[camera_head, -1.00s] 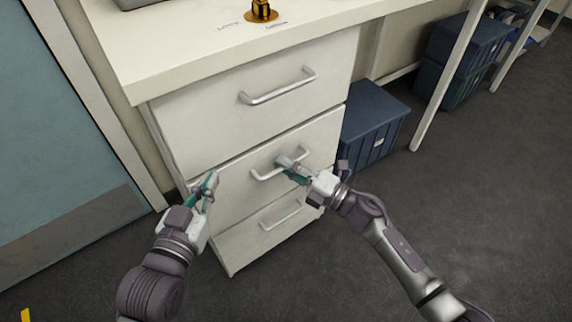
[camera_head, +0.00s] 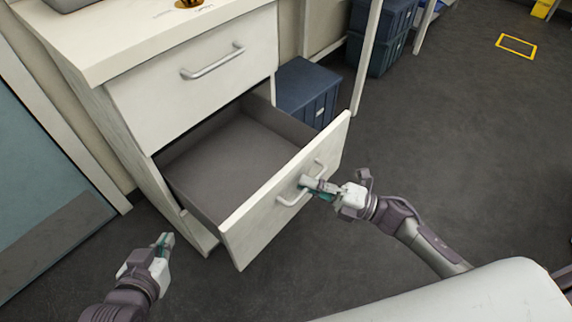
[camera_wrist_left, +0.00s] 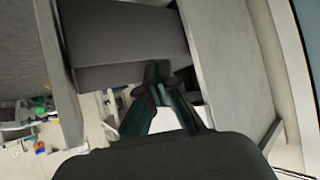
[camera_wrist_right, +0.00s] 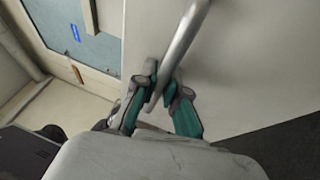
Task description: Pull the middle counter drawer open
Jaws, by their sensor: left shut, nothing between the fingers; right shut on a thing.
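The middle counter drawer (camera_head: 285,205) stands well out from the white counter, and its grey empty inside (camera_head: 225,155) shows in the head view. Its silver bar handle (camera_head: 291,200) is on the drawer front. My right gripper (camera_head: 309,183) is shut on this handle; the right wrist view shows the fingers (camera_wrist_right: 159,92) on either side of the bar (camera_wrist_right: 182,40). My left gripper (camera_head: 165,243) is shut and empty, left of the drawer and apart from it. Its fingers also show closed in the left wrist view (camera_wrist_left: 157,72).
The top drawer (camera_head: 195,80) above is closed. The bottom drawer is mostly hidden behind the open one. Blue bins (camera_head: 308,90) stand on the floor right of the counter. A teal door (camera_head: 45,190) is at the left. The dark floor (camera_head: 450,130) at right is clear.

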